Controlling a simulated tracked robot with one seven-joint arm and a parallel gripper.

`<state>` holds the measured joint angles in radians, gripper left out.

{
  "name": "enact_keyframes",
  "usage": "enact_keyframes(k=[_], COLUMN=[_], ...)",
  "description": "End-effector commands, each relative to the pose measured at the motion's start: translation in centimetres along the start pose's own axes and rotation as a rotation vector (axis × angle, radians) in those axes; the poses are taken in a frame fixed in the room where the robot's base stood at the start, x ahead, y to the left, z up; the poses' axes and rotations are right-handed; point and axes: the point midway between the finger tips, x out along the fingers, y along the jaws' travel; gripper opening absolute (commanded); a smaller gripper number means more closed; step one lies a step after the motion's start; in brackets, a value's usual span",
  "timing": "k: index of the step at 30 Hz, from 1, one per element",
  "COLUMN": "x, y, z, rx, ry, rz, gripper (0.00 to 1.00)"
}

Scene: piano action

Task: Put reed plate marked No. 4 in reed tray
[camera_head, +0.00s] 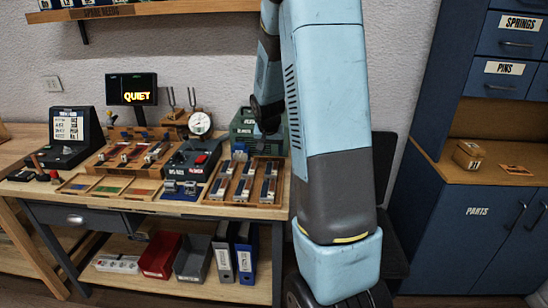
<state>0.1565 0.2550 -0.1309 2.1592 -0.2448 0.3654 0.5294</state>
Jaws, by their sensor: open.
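A wooden tray (208,198) with several long dark-and-light plates in its slots lies at the right of the workbench; it may be the reed tray. The markings are too small to read, so I cannot tell which plate is No. 4. My own upper arm hides the area right of the tray.
A black device with red parts (192,160) stands left of the tray. A wooden rack (130,152), a shallow tray with coloured sections (110,187), a gauge (200,123), a QUIET display (132,90) and a green case (243,128) crowd the bench. A blue cabinet (470,235) stands right.

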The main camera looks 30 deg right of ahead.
Motion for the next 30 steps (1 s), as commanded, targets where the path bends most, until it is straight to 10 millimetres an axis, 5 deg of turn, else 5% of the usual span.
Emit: enact_keyframes(k=[11,20,30], x=[-3.6,-12.8,-22.1], y=[-0.3,-1.4,-1.4], z=[0.5,4.5,11.4], rx=[-0.014,-0.116,-0.259], ry=[0.005,0.025,0.048], rz=[-0.01,-0.066,-0.136], gripper=[0.63,0.63,0.63])
